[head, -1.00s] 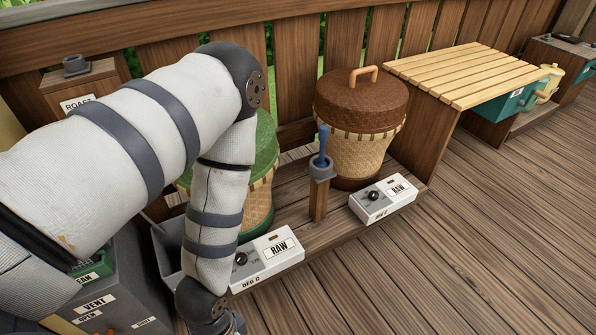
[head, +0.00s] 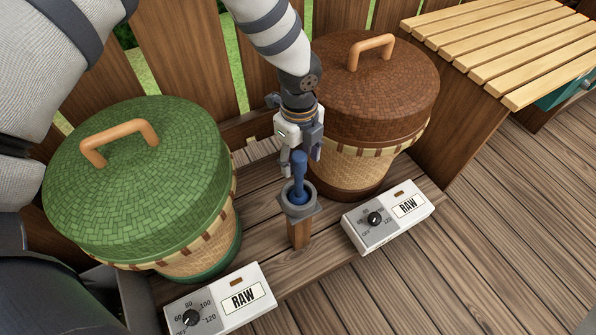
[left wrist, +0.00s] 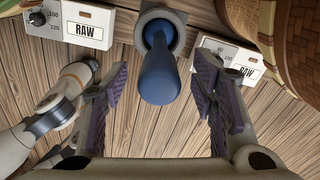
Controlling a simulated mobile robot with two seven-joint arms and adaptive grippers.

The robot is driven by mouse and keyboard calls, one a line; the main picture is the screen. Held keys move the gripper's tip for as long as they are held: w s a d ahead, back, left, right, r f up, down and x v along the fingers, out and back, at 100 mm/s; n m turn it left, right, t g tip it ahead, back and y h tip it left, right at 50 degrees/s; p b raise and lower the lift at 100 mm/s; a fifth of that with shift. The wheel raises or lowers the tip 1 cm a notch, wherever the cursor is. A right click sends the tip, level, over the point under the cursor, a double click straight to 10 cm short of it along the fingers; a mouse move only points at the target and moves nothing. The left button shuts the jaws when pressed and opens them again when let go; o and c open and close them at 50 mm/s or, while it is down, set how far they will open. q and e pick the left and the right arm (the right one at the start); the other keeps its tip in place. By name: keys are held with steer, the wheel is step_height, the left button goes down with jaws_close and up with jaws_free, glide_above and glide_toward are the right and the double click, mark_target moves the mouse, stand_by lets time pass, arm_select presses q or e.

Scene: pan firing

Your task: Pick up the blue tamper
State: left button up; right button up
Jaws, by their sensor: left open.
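The blue tamper (head: 299,176) stands upright in a grey ring holder (head: 312,208) on top of a wooden post, between the two lidded baskets. In the left wrist view the tamper (left wrist: 158,72) is in the middle, its lower end inside the holder (left wrist: 176,24). My left gripper (head: 301,160) is just above and around the tamper's upper end. In the left wrist view the open fingers (left wrist: 159,98) stand on either side of the tamper, with gaps between.
A green-lidded basket (head: 140,180) stands to the left and a brown-lidded basket (head: 375,90) to the right. Two white RAW dial boxes (head: 222,303) (head: 390,217) sit on the wooden bench. A slatted table (head: 510,45) is at the upper right.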

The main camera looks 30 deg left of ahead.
arm_select(q)
step_height(320, 180, down, 2)
steer(key=shift+s+d, duration=0.1)
jaws_close()
arm_select(e)
steer(key=shift+s+d+f, duration=0.1)
steer(key=shift+f, duration=0.05)
arm_select(q)
step_height(320, 180, up, 10)
steer(key=shift+r+p, duration=0.1)
steer(key=shift+p, duration=0.6)
steer(key=c, duration=0.7)
jaws_free()
jaws_close()
arm_select(e)
steer(key=shift+v, duration=0.9)
